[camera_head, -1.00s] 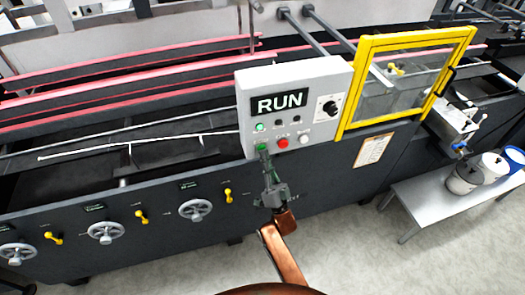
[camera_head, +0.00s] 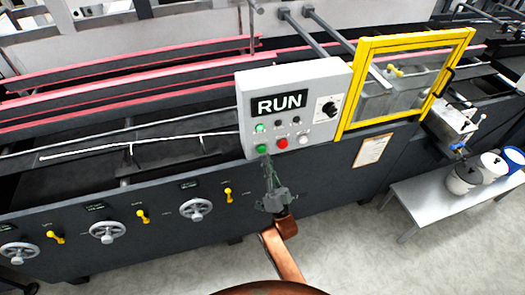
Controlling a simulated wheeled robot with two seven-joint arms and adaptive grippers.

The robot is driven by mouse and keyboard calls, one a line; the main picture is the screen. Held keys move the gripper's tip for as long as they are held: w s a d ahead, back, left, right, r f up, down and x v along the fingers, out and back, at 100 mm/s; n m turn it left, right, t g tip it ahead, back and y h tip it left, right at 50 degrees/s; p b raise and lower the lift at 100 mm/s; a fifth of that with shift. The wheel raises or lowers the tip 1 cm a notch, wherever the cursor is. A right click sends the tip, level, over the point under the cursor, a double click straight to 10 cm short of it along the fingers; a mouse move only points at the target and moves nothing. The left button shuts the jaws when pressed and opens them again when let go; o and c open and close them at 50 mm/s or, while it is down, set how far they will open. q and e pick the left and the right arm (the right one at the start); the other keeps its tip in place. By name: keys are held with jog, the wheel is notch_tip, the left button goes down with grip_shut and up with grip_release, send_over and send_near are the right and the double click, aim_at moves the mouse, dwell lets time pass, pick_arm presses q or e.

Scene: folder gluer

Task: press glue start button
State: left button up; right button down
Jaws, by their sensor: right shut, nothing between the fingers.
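The grey control box (camera_head: 330,75) carries a black display reading RUN (camera_head: 280,103). Its lower row has a green button (camera_head: 262,149), a red button (camera_head: 282,143) and a white button (camera_head: 303,139). The labels are too small to read. A small green lamp (camera_head: 259,128) above the green button looks lit. My right gripper (camera_head: 267,161) is shut and empty, its tip just below the green button in the picture. The button's face is uncovered; a small gap seems to show between them. My left gripper is out of view.
A black rotary knob (camera_head: 329,108) sits on the box's right side. A yellow-framed guard (camera_head: 372,42) stands right of the box. Handwheels (camera_head: 196,210) and yellow levers line the machine's front. A bench (camera_head: 432,203) with pots is at right. The floor in front is clear.

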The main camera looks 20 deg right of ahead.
jog(key=s+p, duration=0.2)
jog(key=s, duration=0.3)
dwell(0.4)
jog(key=shift+d, duration=0.1)
dwell(0.5)
